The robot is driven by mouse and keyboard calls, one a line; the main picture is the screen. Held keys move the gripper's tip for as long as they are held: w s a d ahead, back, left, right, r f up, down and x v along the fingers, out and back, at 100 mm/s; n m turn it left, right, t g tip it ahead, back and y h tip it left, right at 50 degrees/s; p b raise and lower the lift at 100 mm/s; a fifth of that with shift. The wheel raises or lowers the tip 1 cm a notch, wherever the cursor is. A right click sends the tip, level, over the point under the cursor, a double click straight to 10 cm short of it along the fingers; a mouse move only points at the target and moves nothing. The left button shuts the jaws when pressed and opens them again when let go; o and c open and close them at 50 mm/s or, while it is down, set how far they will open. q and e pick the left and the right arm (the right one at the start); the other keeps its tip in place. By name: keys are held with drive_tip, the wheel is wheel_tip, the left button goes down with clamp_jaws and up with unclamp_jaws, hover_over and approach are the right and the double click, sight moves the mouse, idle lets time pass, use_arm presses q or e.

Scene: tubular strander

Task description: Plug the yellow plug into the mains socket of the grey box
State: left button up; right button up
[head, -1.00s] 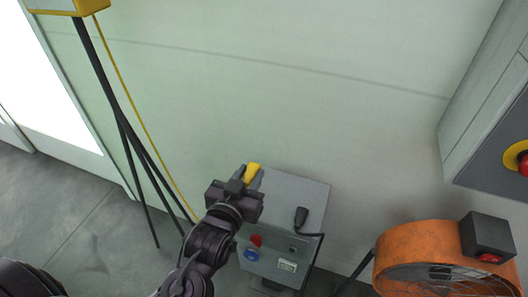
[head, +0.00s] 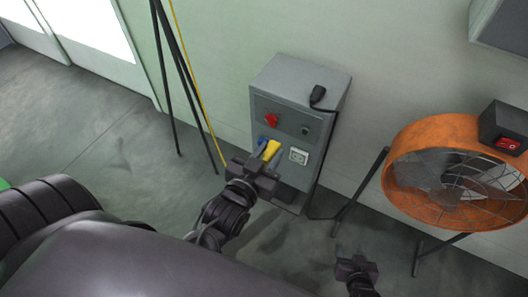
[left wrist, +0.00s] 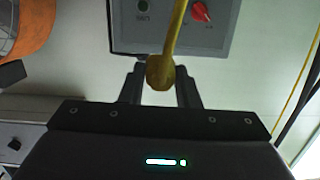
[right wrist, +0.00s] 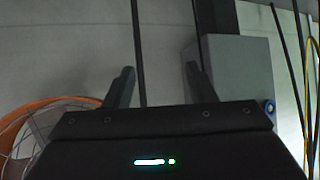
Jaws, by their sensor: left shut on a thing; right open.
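The grey box (head: 300,82) stands on the floor by the wall. Its front carries a red switch (head: 271,120), a dark round fitting (head: 305,130), a white socket (head: 298,156) and a blue round socket, mostly hidden by my gripper. My left gripper (head: 266,164) is shut on the yellow plug (head: 271,149), just in front of the panel, left of the white socket. Whether the plug touches the panel I cannot tell. In the left wrist view the plug (left wrist: 160,72) sits between the fingers. My right gripper (head: 355,264) is open and empty, low, right of the box.
A black plug (head: 317,94) with a black cable lies on the box top. An orange fan (head: 440,165) on a stand is to the right. Tripod legs (head: 180,80) and a yellow cable (head: 190,70) are to the left. The floor before the box is mostly clear.

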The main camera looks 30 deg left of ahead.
drive_tip(key=w+a+r+t+y+b, duration=0.1)
drive_tip(key=w+a+r+t+b, duration=0.15)
drive_tip(key=r, duration=0.45)
drive_tip(key=w+a+r+t+y+b, duration=0.2)
drive_tip(key=w+r+t+b, duration=0.15)
drive_tip(key=r, duration=0.35)
use_arm(q)
drive_tip(key=w+d+f+b, duration=0.1)
drive_tip(key=f+b, duration=0.3)
drive_tip(key=f, duration=0.6)
drive_tip(key=w+d+f+b, duration=0.1)
drive_tip(key=w+f+b, duration=0.2)
drive_tip(key=f, duration=0.7)
drive_tip(key=shift+w+d+h+b, duration=0.15)
drive_tip(key=shift+d+h+b, duration=0.15)
drive_tip(key=shift+b, duration=0.15)
use_arm(e)
drive_tip(key=s+r+t+y, duration=0.1)
drive_tip(key=r+t, duration=0.1)
drive_tip(key=r, duration=0.8)
drive_tip(key=s+r+n+t+y, duration=0.1)
drive_tip(key=s+r+t, duration=0.1)
drive_tip(key=r, duration=0.9)
drive_tip(key=shift+s+y, duration=0.3)
